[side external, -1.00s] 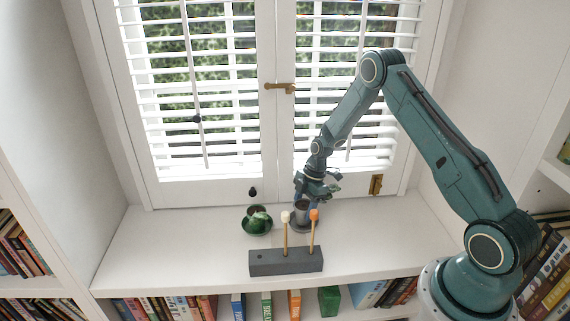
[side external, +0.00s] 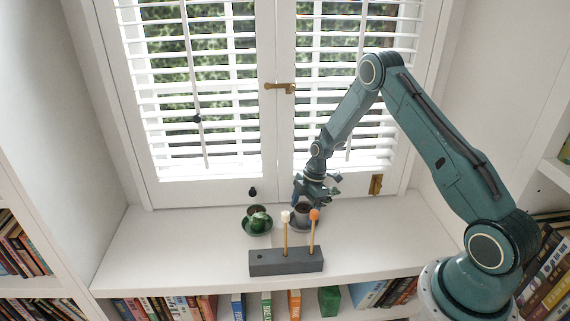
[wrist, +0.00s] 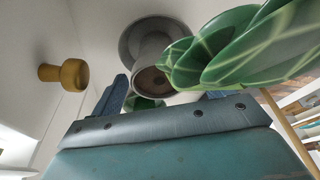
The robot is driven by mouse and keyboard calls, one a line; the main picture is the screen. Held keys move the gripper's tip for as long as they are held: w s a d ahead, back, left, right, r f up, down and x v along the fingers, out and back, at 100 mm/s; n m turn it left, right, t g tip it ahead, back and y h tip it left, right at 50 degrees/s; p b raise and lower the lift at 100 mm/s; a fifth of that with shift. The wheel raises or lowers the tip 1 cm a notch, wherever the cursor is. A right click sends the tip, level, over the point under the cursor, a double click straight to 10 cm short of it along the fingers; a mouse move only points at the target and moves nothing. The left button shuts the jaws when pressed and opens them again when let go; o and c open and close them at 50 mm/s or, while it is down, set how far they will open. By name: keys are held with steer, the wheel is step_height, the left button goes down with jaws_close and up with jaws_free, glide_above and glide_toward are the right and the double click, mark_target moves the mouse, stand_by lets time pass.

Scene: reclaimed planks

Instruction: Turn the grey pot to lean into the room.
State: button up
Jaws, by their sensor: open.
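The grey pot (side external: 302,213) stands on its grey saucer on the white sill, right of the window's centre. In the wrist view the grey pot (wrist: 152,58) shows its dark brown inside, with the round saucer behind it. My gripper (side external: 300,199) is close above and behind the pot in the side view. Its blue fingers (wrist: 165,92) are apart with nothing clearly between them. Large striped green leaves (wrist: 225,52) cover part of the pot's right side in the wrist view; where they are rooted I cannot tell.
A green pot (side external: 257,219) on a green saucer stands just left of the grey pot. In front is a dark grey block (side external: 286,263) holding two upright sticks, white-tipped (side external: 285,217) and orange-tipped (side external: 314,215). The sill's left part is clear. Window shutters rise behind.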

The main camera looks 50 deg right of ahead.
steer(key=shift+r, duration=0.1)
steer(key=v, duration=1.3)
steer(key=shift+d+r, duration=0.2)
steer(key=shift+r, duration=0.05)
steer(key=shift+r, duration=0.1)
